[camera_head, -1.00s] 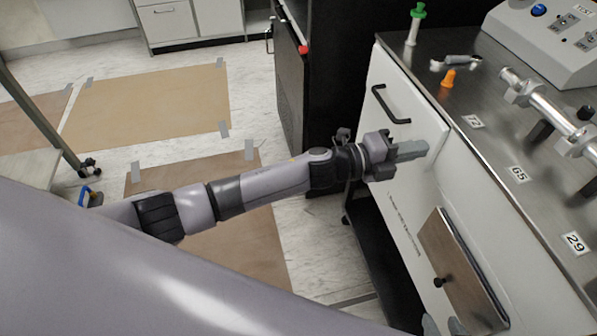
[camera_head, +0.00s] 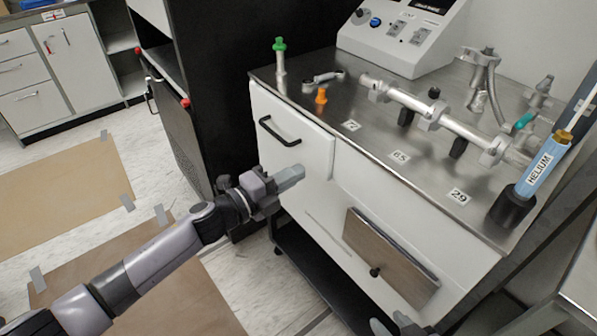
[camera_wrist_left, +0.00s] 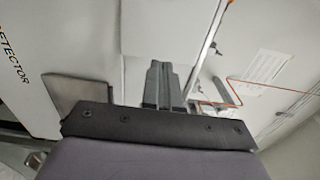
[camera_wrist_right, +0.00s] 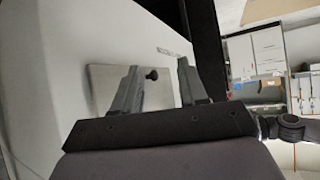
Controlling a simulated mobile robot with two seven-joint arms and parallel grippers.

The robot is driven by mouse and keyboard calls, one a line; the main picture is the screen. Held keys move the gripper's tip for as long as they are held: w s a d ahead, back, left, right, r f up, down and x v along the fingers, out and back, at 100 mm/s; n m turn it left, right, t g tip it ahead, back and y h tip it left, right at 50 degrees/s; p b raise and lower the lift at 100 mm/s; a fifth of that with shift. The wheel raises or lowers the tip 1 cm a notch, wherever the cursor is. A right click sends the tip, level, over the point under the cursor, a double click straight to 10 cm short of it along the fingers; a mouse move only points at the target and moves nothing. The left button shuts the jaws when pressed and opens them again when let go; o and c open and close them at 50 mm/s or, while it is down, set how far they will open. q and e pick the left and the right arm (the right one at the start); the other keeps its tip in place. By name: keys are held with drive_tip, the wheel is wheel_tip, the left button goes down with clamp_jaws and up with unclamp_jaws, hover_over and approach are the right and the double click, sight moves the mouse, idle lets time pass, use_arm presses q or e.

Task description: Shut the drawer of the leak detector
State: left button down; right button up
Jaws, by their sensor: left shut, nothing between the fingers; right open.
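The leak detector is a white cabinet with a steel top (camera_head: 400,165). Its white drawer (camera_head: 300,153) has a black bar handle (camera_head: 279,132) and sits at the upper left of the front. An edge shows along the drawer's right side; I cannot tell how far it stands out. My left gripper (camera_head: 291,178) is shut and empty, in front of the drawer's lower part. Contact cannot be told. The shut fingers also show in the left wrist view (camera_wrist_left: 164,84). My right gripper (camera_wrist_right: 155,88) is open and empty, facing the brown panel; only a bit shows at the head view's bottom.
A brown panel with a black knob (camera_head: 390,258) is on the lower cabinet front. The top carries a control box (camera_head: 400,38), silver pipework (camera_head: 430,110), a green-capped piece (camera_head: 280,60) and a helium bottle (camera_head: 545,165). A black cabinet (camera_head: 225,75) stands left. Open floor lies at left.

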use_arm(q)
drive_tip(key=v, duration=0.8)
drive_tip(key=shift+s+a, duration=0.2)
drive_tip(key=shift+a, duration=0.15)
drive_tip(key=shift+f, duration=0.1)
drive_tip(key=s+a+f+n+y+p, duration=0.2)
drive_tip(key=s+a+f+n+y, duration=0.1)
drive_tip(key=s+n, duration=0.4)
drive_tip(key=s+a+f+n+y+p, duration=0.3)
drive_tip(key=s+a+f+n+y, duration=0.1)
drive_tip(key=n, duration=0.7)
drive_tip(key=s+a+f+n+y+p, duration=0.2)
drive_tip(key=s+a+n+y, duration=0.3)
drive_tip(key=s+a+n, duration=0.3)
drive_tip(key=shift+s+f+n+y+p, duration=0.3)
drive_tip(key=shift+s+f+n+y, duration=0.1)
drive_tip(key=shift+s+f, duration=0.45)
